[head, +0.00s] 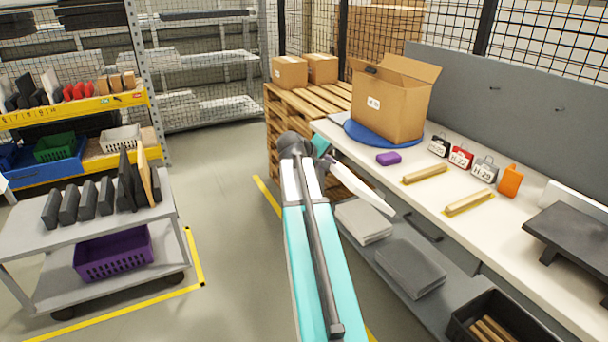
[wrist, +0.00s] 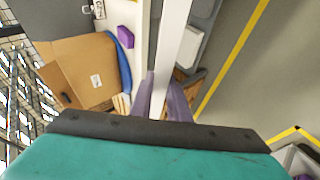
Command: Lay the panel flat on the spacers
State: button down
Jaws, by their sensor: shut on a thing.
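The white panel (head: 362,190) is in my gripper (head: 325,163), held up in front of the bench's near edge. It is tilted, not level, in the head view. In the wrist view my gripper's purple fingers (wrist: 162,97) are shut on the panel (wrist: 176,45), which shows as a narrow strip, nearly edge-on. Two light wooden spacers (head: 425,174) and (head: 469,203) lie on yellow marks on the white bench top, apart from each other, with nothing on them. The panel is to their left and touches neither. My arm hides part of the grip.
On the bench (head: 408,196) are an open carton (head: 390,105) on a blue disc (head: 357,134), a purple block (head: 388,159), tagged blocks (head: 461,157), an orange block (head: 510,180) and a dark raised stand (head: 575,235). A lower shelf (head: 380,258) holds stacked sheets.

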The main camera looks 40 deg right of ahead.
jog(key=s+d+n+h+b, duration=0.1)
jog(key=s+d+h+b, duration=0.1)
jog(key=s+d, duration=0.9)
jog(key=s+d+n+h+b, duration=0.2)
jog(key=s+d+h, duration=0.3)
jog(key=s+d, duration=0.7)
jog(key=shift+d+r+h+b, duration=0.3)
jog(key=shift+d+b, duration=0.15)
jog(key=shift+d, duration=2.4)
jog(key=shift+f, duration=0.2)
jog(key=shift+f+b, duration=2.35)
jog(key=shift+f, duration=0.95)
jog(key=shift+f+b, duration=2.5)
jog(key=shift+b, duration=0.3)
